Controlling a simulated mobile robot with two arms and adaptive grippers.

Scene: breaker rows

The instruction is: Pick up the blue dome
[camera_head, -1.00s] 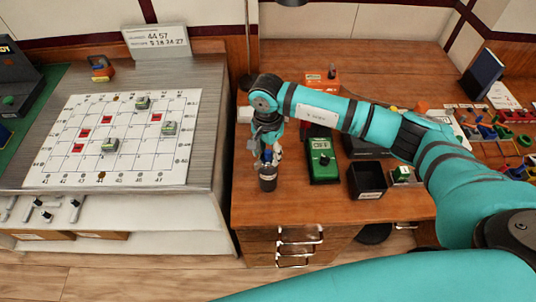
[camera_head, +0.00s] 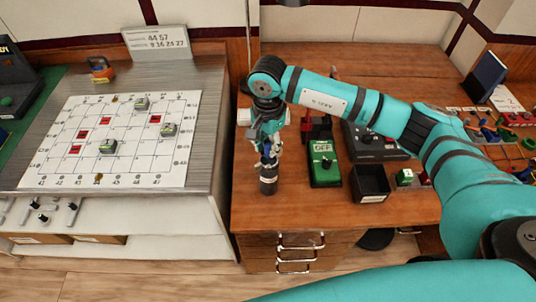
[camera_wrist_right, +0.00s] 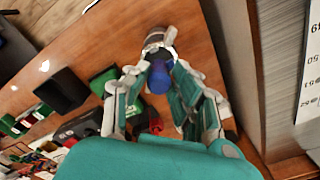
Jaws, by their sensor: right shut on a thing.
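The blue dome (camera_wrist_right: 157,80) shows in the right wrist view between the fingers of my right gripper (camera_wrist_right: 157,58). The gripper is shut on it. In the head view my right gripper (camera_head: 267,163) points down over the desk's left front part, and its fingers mostly hide the dome. A dark cylindrical holder (camera_head: 268,186) stands just below the fingertips; it also shows past the dome in the wrist view (camera_wrist_right: 158,35). I cannot tell whether the dome is clear of the holder. My left gripper is not in view.
A green box (camera_head: 324,165), an open black bin (camera_head: 371,183) and a dark control box (camera_head: 372,142) stand right of the gripper. A gridded white board (camera_head: 130,168) lies on the grey-topped counter at left. The desk's front edge is close to the holder.

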